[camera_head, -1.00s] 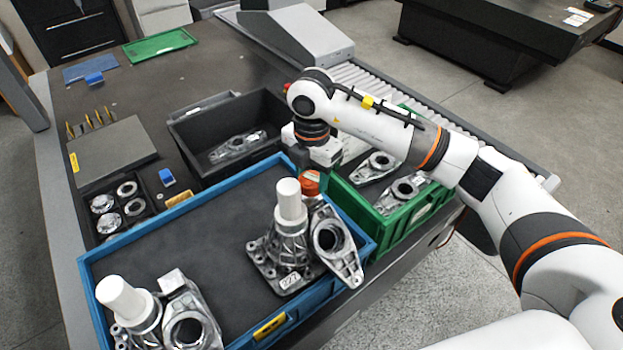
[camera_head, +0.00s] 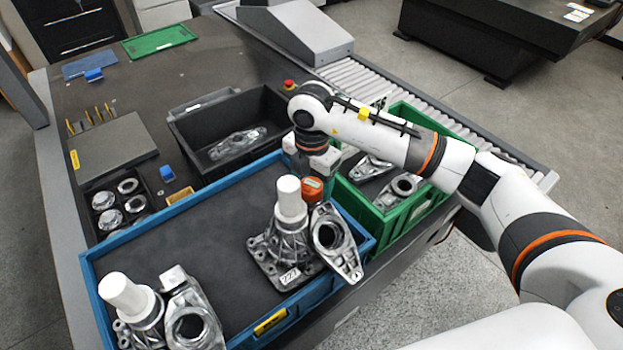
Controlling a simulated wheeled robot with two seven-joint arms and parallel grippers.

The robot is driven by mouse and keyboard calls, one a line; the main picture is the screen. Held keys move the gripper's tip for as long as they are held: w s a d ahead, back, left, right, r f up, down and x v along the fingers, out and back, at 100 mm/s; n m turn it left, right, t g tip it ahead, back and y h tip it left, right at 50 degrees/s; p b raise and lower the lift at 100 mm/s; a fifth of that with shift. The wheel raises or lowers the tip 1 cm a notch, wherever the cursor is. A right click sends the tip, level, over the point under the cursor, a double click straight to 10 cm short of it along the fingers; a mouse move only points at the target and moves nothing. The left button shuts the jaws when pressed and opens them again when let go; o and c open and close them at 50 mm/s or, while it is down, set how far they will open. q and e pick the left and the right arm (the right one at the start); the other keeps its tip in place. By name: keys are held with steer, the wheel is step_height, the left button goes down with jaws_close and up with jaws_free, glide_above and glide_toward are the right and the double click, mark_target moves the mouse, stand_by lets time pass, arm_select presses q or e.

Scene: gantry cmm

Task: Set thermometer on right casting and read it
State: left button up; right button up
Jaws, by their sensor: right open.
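The right casting (camera_head: 283,248) stands in the blue tray (camera_head: 100,296), a grey metal part with a white cylinder (camera_head: 290,198) on top and a tag reading 227. An orange-red device (camera_head: 312,187) with a small light face, likely the thermometer, is just behind and right of the white cylinder. Its lower part is hidden, so I cannot tell what it rests on. My right gripper (camera_head: 312,168) is open, pointing down right at the device; its fingertips are partly hidden. The left casting (camera_head: 146,330) stands at the front left with a white cylinder. My left gripper is not in view.
A green crate (camera_head: 392,222) with castings stands right of the blue tray. A black bin (camera_head: 190,128) with one casting is behind it. A ringed flange (camera_head: 335,240) leans by the right casting. The tray's middle is clear.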

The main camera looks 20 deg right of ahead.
mark_target(312, 185)
steer(key=shift+r, duration=0.4)
step_height(312, 185, up, 11)
steer(key=b, duration=0.2)
steer(key=shift+r, duration=0.2)
